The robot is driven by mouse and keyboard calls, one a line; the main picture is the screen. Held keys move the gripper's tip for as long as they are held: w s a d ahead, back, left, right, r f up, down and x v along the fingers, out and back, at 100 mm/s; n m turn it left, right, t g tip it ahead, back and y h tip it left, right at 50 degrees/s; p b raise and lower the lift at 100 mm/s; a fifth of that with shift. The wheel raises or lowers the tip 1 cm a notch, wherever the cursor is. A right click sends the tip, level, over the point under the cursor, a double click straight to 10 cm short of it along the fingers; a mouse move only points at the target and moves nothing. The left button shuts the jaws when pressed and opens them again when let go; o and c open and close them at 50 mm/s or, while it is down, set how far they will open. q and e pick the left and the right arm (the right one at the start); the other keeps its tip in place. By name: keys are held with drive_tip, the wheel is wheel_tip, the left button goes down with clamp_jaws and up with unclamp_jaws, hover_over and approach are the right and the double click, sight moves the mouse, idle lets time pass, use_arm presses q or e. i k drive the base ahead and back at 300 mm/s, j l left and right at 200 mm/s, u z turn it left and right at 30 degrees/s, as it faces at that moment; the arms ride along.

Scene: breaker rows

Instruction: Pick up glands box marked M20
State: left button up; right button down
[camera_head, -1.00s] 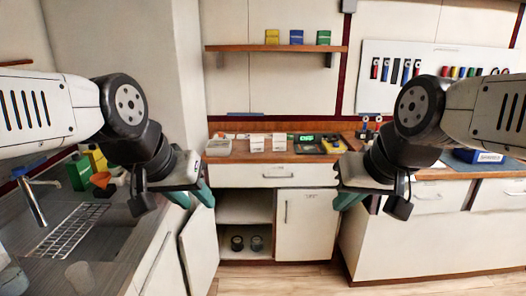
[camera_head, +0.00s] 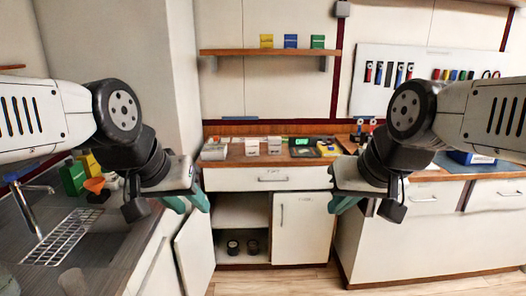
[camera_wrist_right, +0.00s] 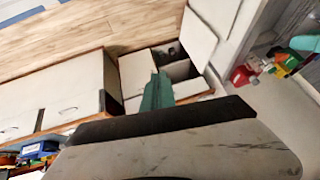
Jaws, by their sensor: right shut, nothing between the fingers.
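No marking M20 is readable in any view. A blue box (camera_head: 474,157) with a pale front label too small to read lies on the right counter, partly behind my right arm. Small yellow (camera_head: 266,41), blue (camera_head: 290,41) and green (camera_head: 317,42) boxes stand on the wall shelf. My right gripper (camera_head: 346,204) is shut and empty, in front of the right cabinets and well short of the boxes. Its teal finger also shows in the right wrist view (camera_wrist_right: 157,92). My left gripper (camera_head: 188,202) hangs near the sink-side cabinets with nothing visible in it; its finger gap is unclear.
The back counter (camera_head: 236,157) holds a tray, small white boxes and a device with a green display (camera_head: 302,143). A sink rack (camera_head: 62,237) and bottles are at left. A tool panel (camera_head: 425,75) hangs at right. A lower cabinet door (camera_head: 194,252) stands open. Wood floor shows below.

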sight(252, 144)
drive_tip(key=i+j+u, duration=0.1)
drive_tip(key=i, duration=2.25)
